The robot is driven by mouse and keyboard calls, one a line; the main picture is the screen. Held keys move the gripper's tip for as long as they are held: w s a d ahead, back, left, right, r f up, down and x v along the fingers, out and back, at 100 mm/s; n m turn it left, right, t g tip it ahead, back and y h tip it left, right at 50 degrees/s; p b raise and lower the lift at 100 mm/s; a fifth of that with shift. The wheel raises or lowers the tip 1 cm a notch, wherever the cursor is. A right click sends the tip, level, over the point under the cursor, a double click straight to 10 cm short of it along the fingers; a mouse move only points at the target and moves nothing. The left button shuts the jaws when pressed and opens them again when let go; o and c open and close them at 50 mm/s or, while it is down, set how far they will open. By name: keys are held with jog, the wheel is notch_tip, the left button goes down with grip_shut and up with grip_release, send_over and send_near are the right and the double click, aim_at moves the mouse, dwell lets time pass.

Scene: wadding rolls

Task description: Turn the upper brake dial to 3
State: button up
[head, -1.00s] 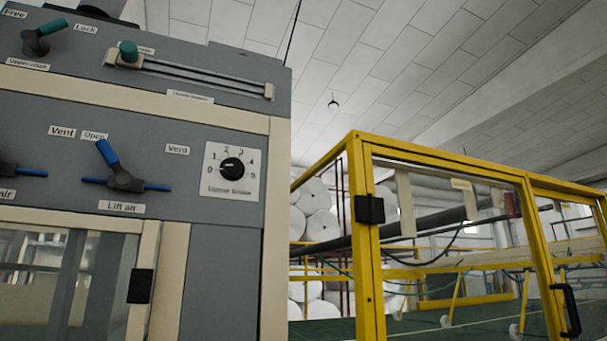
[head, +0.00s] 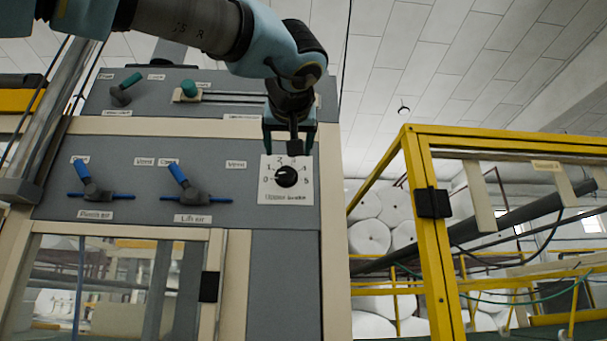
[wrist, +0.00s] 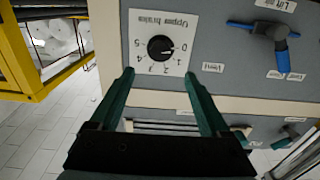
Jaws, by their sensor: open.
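The upper brake dial (head: 286,176) is a round black knob on a white plate marked 0 to 5, on the grey panel. Its white mark points left, close to 0. The wrist view shows the dial (wrist: 161,48) upside down, with the mark toward 0. My gripper (head: 290,147) is open just above the knob in the head view and overlaps the plate's top edge. In the wrist view my gripper (wrist: 159,75) has its two green fingers spread wide, with nothing between them. The tips seem apart from the knob; their distance from the panel is unclear.
The lift air lever (head: 185,188) and another blue lever (head: 92,190) are left of the dial. A slider with a green knob (head: 189,89) and a green lever (head: 124,91) sit above. A yellow-framed enclosure (head: 417,200) stands right, with white rolls (head: 370,237) behind.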

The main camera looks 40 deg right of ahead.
aim_at(287, 172)
jog(key=p+x, duration=0.3)
jog(key=x, duration=0.6)
jog(key=shift+w+d+p, duration=0.15)
jog(key=shift+p, duration=0.2)
jog(key=shift+w+d, duration=0.35)
jog(key=shift+w, duration=0.15)
jog(key=shift+c, duration=0.3)
grip_shut()
